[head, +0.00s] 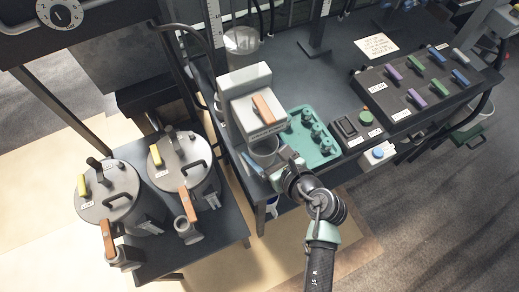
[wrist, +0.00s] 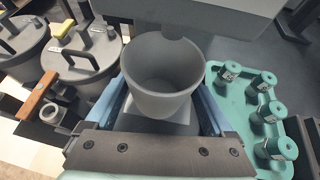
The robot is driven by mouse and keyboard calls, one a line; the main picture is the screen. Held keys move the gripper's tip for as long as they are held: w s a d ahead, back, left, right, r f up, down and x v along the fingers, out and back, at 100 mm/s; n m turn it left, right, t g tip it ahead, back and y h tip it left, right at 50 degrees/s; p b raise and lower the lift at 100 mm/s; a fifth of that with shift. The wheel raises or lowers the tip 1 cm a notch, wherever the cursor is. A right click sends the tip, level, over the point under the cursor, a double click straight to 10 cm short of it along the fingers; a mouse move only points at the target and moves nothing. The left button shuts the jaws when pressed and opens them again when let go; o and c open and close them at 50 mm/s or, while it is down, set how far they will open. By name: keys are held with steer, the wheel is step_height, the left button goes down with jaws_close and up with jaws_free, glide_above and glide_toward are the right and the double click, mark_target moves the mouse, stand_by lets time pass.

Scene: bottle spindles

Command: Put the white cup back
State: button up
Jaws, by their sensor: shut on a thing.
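The white cup (wrist: 163,78), pale grey in this light, is upright and empty between the blue fingers of my gripper (wrist: 163,100) in the wrist view. My gripper is shut on it. In the head view the cup (head: 264,148) is just in front of the white dispenser box (head: 258,108) with an orange lever, partly hidden by my gripper (head: 272,167). A pale square surface shows under the cup in the wrist view. I cannot tell whether the cup rests on it.
A teal tray (head: 303,155) with several teal bottle-like pieces is close on the right. Two lidded grey pots (head: 105,192) stand on the lower left table. A dark panel with coloured handles (head: 428,85) is at the right. A clear container (head: 242,40) stands behind the dispenser.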

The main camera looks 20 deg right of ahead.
mark_target(259, 152)
steer(key=shift+w+a, duration=0.1)
steer(key=shift+w, duration=0.25)
steer(key=shift+w+a+r, duration=0.1)
steer(key=shift+w, duration=0.4)
steer(key=shift+s+f+b, duration=0.15)
steer(key=shift+f+b, duration=0.15)
steer(key=shift+f, duration=1.5)
steer(key=shift+f, duration=0.15)
steer(key=o, duration=1.1)
steer(key=shift+o, duration=0.2)
steer(key=v, duration=1.2)
steer(key=shift+p, duration=0.35)
